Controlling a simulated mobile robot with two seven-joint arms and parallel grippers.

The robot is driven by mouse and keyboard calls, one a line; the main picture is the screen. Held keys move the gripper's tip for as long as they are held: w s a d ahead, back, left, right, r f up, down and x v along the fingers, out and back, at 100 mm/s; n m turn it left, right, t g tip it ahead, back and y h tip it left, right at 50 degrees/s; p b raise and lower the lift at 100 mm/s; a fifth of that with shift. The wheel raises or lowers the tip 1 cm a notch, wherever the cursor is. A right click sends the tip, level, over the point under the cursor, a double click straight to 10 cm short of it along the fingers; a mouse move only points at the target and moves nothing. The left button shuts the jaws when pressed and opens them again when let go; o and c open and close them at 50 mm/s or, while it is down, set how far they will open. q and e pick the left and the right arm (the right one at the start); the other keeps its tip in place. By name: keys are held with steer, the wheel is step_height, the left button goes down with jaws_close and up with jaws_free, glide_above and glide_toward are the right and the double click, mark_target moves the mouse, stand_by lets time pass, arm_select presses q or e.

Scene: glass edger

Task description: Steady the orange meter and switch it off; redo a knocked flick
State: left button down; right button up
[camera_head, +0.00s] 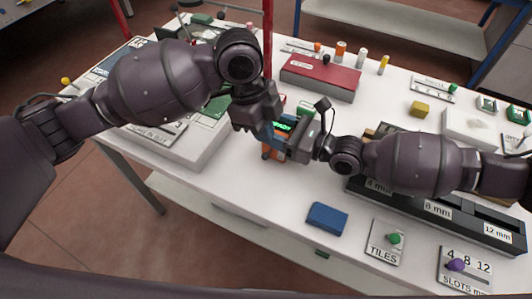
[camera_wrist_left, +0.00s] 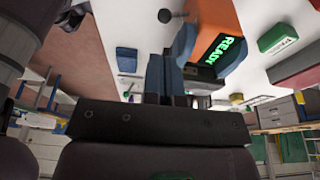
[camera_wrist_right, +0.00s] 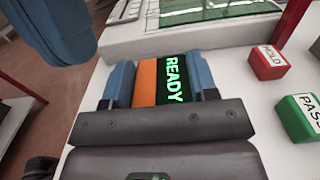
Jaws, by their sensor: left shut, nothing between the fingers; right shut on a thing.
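The orange meter (camera_head: 268,153) stands at the middle of the white table, its screen lit with green READY text. My right gripper (camera_wrist_right: 155,85) is shut on it, one blue finger on each side of the orange body and dark screen. My left gripper (camera_head: 266,130) is shut and empty, close beside the meter. In the left wrist view its closed fingers (camera_wrist_left: 172,78) are just below the meter (camera_wrist_left: 212,22). A dark round-ended piece (camera_wrist_left: 165,16) shows beside the meter there; I cannot tell if it is the switch.
A red HOLD block (camera_wrist_right: 268,62) and green PASS block (camera_wrist_right: 302,116) lie near the meter. A red case (camera_head: 320,77) is behind, a long dark slotted rack (camera_head: 470,225) at right. A blue block (camera_head: 327,218) lies in front, with clear table around it.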

mark_target(266, 155)
arm_select(q)
steer(key=shift+a+x, duration=0.25)
steer(key=shift+x, duration=0.85)
steer(key=shift+a+x, duration=0.25)
steer(key=shift+x, duration=0.85)
steer(key=shift+w+f, duration=0.1)
steer(key=shift+w, duration=0.1)
steer(key=shift+f, duration=0.7)
step_height(266, 155, up, 7)
steer(key=s, duration=0.1)
steer(key=shift+a, duration=0.2)
stand_by(0.4)
